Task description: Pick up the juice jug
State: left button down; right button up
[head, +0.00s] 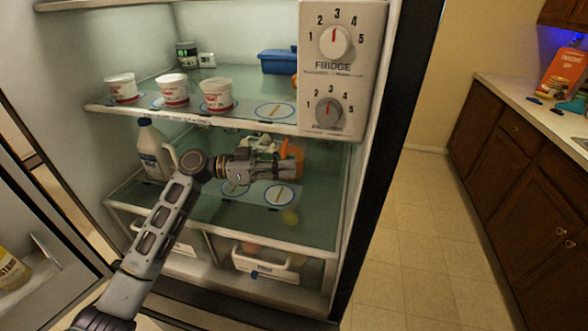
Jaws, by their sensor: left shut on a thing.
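The orange juice jug (294,153) stands on the middle fridge shelf, toward the right. My left arm reaches in from the lower left, and my left gripper (278,168) is shut on the jug. The gripper hides much of the jug's left side and middle. I cannot tell whether the jug touches the shelf. My right gripper is not in view.
A white milk jug (154,150) stands at the left on the same glass shelf (240,208). The shelf above holds several white cups (216,95) and a blue container (278,62). The fridge control panel (330,70) hangs above right. A drawer (270,264) lies below.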

pick_arm(q)
jog(key=w+a+b, duration=0.2)
jog(key=a, duration=1.1)
jog(key=shift+w+a, duration=0.3)
jog(key=shift+w, duration=0.05)
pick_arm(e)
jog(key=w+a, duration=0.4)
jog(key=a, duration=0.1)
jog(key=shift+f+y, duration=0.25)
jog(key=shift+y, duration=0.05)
pick_arm(q)
jog(key=shift+a+r, duration=0.1)
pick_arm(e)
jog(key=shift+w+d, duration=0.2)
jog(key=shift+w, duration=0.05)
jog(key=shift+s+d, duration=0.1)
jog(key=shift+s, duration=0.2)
